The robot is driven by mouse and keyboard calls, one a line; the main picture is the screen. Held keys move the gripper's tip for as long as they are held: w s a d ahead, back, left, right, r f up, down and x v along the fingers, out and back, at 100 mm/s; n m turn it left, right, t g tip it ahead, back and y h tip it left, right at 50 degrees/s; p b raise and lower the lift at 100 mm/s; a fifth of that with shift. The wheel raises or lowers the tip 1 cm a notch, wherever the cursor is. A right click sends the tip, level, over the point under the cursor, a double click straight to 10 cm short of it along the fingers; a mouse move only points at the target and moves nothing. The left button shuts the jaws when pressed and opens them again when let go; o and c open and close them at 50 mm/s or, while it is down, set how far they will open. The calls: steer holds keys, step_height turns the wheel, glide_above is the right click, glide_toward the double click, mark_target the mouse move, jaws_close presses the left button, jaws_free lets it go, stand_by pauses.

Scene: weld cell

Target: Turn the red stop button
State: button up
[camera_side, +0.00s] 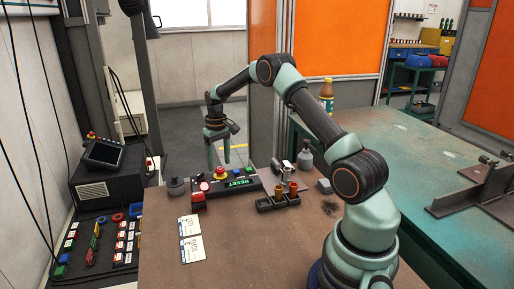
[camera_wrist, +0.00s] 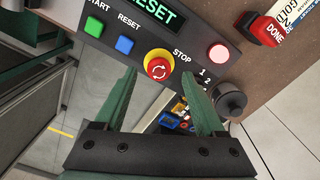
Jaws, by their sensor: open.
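The red stop button (camera_wrist: 158,68) sits on a yellow ring on the dark control panel (camera_wrist: 110,45), beside the word STOP. It has white turning arrows on its face. In the side view the stop button (camera_side: 220,172) is small, near the panel's left part. My gripper (camera_wrist: 158,100) is open and empty, with green fingers on either side of the button in the wrist view. In the side view my gripper (camera_side: 218,165) points down over the panel, its fingertips close to the button. I cannot tell whether the fingers touch it.
A green button (camera_wrist: 94,27), a blue button (camera_wrist: 124,45) and a pink button (camera_wrist: 218,53) share the panel. A red DONE block (camera_wrist: 268,31) stands beside it. A dark knobbed jar (camera_wrist: 228,98) is close to the right finger.

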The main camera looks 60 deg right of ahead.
step_height(320, 180, up, 9)
stand_by(0.3)
steer(key=shift+a+r, duration=0.1)
steer(key=s+a+r+n+t, duration=0.25)
steer(key=s+a+r, duration=0.35)
steer(key=a+r, duration=0.6)
steer(key=s+a+f+n+t, duration=0.1)
steer(key=s+a+f+t, duration=0.1)
steer(key=s+a, duration=0.9)
steer(key=s+t, duration=0.1)
steer(key=s, duration=0.1)
steer(key=shift+s+a+f, duration=0.25)
steer(key=shift+s+a, duration=0.05)
steer(key=shift+s, duration=0.05)
